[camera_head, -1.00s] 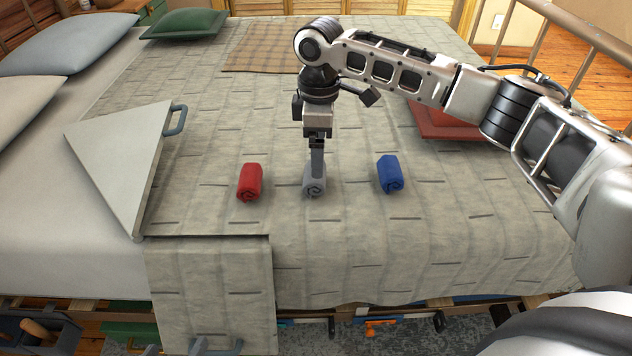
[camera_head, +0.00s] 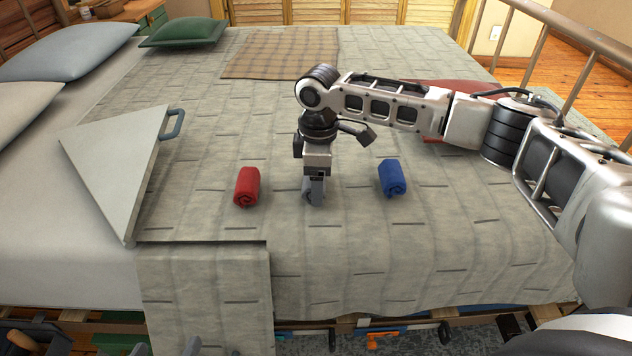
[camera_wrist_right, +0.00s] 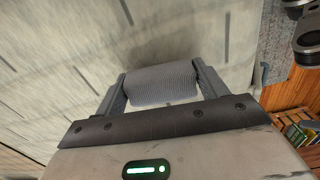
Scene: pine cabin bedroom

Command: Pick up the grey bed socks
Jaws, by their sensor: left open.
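The grey bed socks (camera_head: 307,197) are a small roll on the quilt, between a red roll (camera_head: 247,187) and a blue roll (camera_head: 392,178). My right gripper (camera_head: 314,194) points down over the grey roll and hides most of it in the head view. In the right wrist view the ribbed grey roll (camera_wrist_right: 162,84) lies between the two fingers of that gripper (camera_wrist_right: 160,80), one at each end. I cannot tell if they press on it. My left gripper (camera_head: 215,350) shows only as fingertips at the bottom edge, spread apart and empty.
A grey wedge-shaped case (camera_head: 112,170) with a handle stands on the bed at left. A plaid cloth (camera_head: 280,54) and a green pillow (camera_head: 182,32) lie farther back. A red cushion (camera_head: 460,92) is partly behind my right arm. The quilt around the rolls is clear.

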